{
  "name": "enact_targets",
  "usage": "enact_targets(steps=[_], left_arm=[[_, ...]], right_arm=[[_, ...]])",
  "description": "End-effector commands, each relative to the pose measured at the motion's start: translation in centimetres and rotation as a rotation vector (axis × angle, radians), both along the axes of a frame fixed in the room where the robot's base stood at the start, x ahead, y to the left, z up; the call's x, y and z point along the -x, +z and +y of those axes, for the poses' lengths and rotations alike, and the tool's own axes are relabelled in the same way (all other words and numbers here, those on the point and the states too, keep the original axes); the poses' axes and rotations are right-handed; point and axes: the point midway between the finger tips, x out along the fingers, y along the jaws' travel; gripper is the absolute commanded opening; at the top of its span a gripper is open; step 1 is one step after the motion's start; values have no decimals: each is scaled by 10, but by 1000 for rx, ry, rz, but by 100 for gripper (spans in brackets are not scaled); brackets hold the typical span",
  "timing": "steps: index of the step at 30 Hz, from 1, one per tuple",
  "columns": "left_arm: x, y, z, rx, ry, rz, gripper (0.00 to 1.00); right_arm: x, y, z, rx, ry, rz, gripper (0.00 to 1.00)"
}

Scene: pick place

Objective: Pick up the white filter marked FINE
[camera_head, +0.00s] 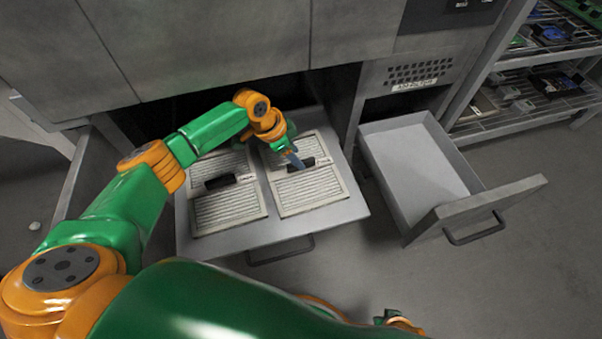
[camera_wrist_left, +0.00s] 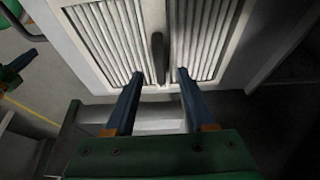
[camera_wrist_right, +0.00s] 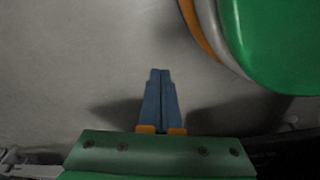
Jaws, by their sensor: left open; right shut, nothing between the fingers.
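Two white pleated filters lie side by side in an open drawer, a left one (camera_head: 228,205) and a right one (camera_head: 310,190). Each has a dark handle bar across its middle and a small label that I cannot read, so I cannot tell which is marked FINE. My left gripper (camera_head: 294,160) is open over the right filter, close to its handle (camera_head: 301,164). In the left wrist view the handle (camera_wrist_left: 158,55) stands in line with the gap between the fingertips (camera_wrist_left: 158,76). My right gripper (camera_wrist_right: 160,74) is shut and empty, above bare grey floor.
The drawer (camera_head: 340,212) holding the filters has a front handle (camera_head: 280,250). An empty open drawer (camera_head: 418,170) stands to the right. A wire shelf (camera_head: 530,95) with electronic parts stands farther right. The floor (camera_head: 510,280) at front right is clear.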

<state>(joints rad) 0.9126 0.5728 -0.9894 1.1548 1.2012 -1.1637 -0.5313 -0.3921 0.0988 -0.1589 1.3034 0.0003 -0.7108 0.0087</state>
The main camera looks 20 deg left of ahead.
Motion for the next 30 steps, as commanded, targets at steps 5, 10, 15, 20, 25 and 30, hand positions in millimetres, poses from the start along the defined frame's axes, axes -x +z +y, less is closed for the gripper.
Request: enact_targets(steps=[5, 10, 15, 20, 25, 30], left_arm=[[-3, -19, -4, 1, 0, -1, 55], [-6, -29, -8, 2, 0, -1, 55], [-8, -38, -11, 1, 0, -1, 55], [-9, -41, -12, 1, 0, -1, 55], [-10, -41, -13, 1, 0, -1, 55], [-10, -41, -13, 1, 0, -1, 52]], right_arm=[[-22, 14, 8, -12, -4, -23, 0], [-36, 41, 12, -20, -7, -42, 0], [-43, 70, 13, -26, -9, -62, 0], [-44, 90, 14, -29, -9, -72, 0], [-43, 98, 14, -30, -8, -74, 0], [-43, 99, 14, -30, -9, -74, 0]])
